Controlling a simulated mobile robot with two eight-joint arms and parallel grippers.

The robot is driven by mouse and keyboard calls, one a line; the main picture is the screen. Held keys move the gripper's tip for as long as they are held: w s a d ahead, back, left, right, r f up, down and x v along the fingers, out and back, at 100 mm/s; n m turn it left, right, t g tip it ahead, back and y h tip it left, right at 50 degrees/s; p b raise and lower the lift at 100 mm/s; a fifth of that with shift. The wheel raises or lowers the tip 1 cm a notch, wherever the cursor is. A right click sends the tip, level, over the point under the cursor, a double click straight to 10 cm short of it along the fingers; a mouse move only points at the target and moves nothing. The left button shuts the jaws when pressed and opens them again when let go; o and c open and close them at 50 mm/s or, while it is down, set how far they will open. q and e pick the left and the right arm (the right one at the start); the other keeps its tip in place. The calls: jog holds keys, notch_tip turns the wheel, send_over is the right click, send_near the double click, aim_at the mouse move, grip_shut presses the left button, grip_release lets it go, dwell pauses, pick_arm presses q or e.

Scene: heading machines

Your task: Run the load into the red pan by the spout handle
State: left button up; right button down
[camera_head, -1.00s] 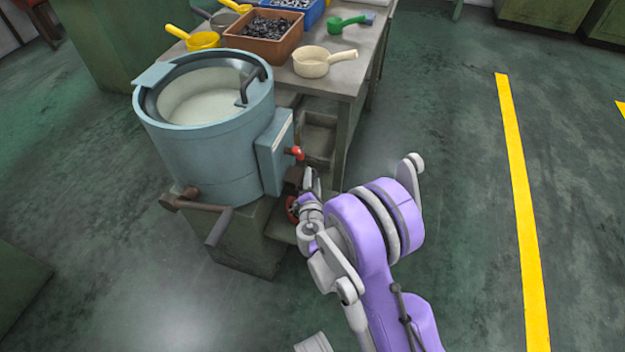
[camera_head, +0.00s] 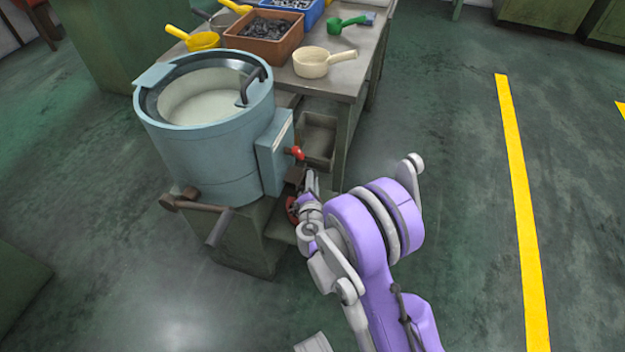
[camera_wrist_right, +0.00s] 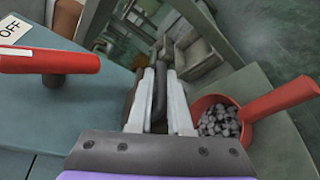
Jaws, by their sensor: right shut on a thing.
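The blue-grey round machine (camera_head: 205,150) stands on a green base. My right gripper (camera_wrist_right: 158,95) is shut on the dark spout handle (camera_wrist_right: 159,88), which shows between its two pale fingers. In the head view my right gripper (camera_head: 312,184) is at the machine's right side, below the red switch lever (camera_head: 294,152). The red pan (camera_head: 292,208) is under it, mostly hidden by my arm. In the right wrist view the red pan (camera_wrist_right: 247,112) sits right of the fingers and holds several small grey pieces (camera_wrist_right: 219,121). My left gripper is out of view.
A red lever (camera_wrist_right: 50,61) beside an OFF label is left of the fingers in the wrist view. A bench (camera_head: 350,90) behind carries a cream pan (camera_head: 312,62), a brown bin (camera_head: 264,48) of dark parts and yellow scoops. Floor to the right is clear.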

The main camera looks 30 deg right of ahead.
aim_at(299, 179)
jog(key=shift+d, duration=0.15)
dwell(0.6)
jog(key=w+a, duration=0.3)
jog(key=shift+w, duration=0.2)
jog(key=c, duration=1.3)
grip_release()
jog(key=o, duration=0.4)
jog(key=shift+w, duration=0.1)
jog(key=shift+d, duration=0.1)
